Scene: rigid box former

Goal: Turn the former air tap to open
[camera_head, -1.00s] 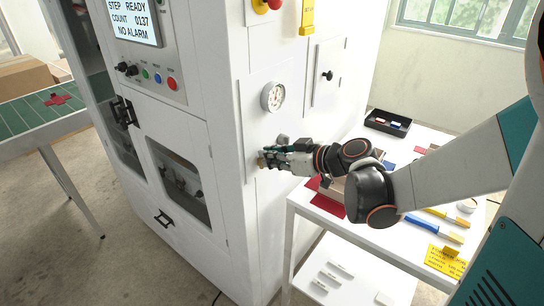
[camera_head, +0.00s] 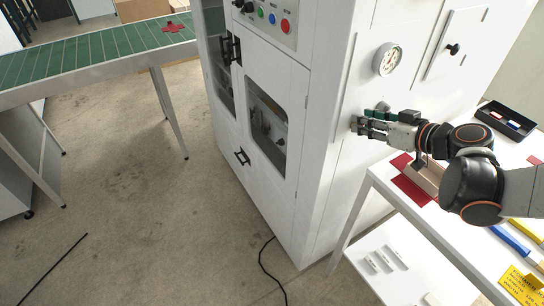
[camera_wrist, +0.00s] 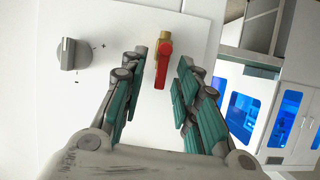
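The air tap (camera_wrist: 163,66) shows in the wrist view as a red lever on a brass body, fixed to the white machine side panel. Its lever points down in that picture. My gripper (camera_wrist: 163,76) is open, with its teal-padded fingers on either side of the lever and a visible gap on both sides. In the head view my gripper (camera_head: 357,125) is close to the panel, and its fingers mostly hide the tap. I cannot tell how deep the fingers reach around the lever.
A grey knob (camera_wrist: 72,53) with plus and minus marks sits beside the tap. A pressure gauge (camera_head: 388,59) is above. A white table (camera_head: 376,181) with a dark tray (camera_head: 507,120) stands at the right. A green conveyor (camera_head: 95,55) is at the left.

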